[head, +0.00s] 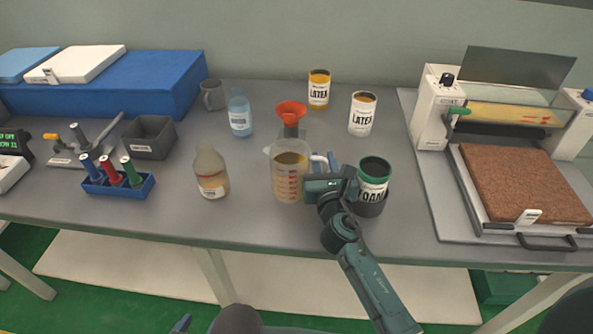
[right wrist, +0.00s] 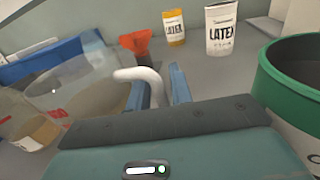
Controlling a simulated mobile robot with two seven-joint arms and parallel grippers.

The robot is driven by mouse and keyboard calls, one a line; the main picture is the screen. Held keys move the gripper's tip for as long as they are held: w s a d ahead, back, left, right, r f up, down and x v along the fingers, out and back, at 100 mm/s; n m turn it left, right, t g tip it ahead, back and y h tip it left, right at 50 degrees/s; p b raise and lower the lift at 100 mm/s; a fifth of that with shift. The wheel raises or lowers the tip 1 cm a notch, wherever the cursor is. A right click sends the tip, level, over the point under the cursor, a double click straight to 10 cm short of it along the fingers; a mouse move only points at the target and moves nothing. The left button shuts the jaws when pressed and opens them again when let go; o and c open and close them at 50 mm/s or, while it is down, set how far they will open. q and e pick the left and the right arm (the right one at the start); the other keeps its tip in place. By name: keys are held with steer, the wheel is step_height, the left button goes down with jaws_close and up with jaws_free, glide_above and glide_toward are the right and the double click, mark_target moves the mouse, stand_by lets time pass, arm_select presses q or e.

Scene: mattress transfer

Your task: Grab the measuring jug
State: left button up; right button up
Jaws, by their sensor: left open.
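The measuring jug (head: 289,176) is clear with red markings, a white handle and amber liquid. It stands upright on the grey bench in the middle of the head view. My right gripper (head: 326,183) is at the jug's right side. In the right wrist view its two blue fingers (right wrist: 162,88) sit close together on either side of the white handle (right wrist: 150,80), and the jug body (right wrist: 85,90) is to the left. The fingers look shut on the handle, though contact is partly hidden. Only a small tip of my left gripper (head: 181,324) shows at the bottom edge, away from the jug.
A green-rimmed foam tin (head: 373,180) stands close to the right gripper. A red funnel (head: 291,112) is just behind the jug. A pale bottle (head: 210,174) stands to the left, two latex cups (head: 362,114) (head: 318,92) behind. The press machine (head: 520,160) occupies the right.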

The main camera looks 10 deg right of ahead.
steer(key=shift+c, duration=0.5)
jaws_close()
stand_by(0.8)
steer(key=shift+r, duration=0.15)
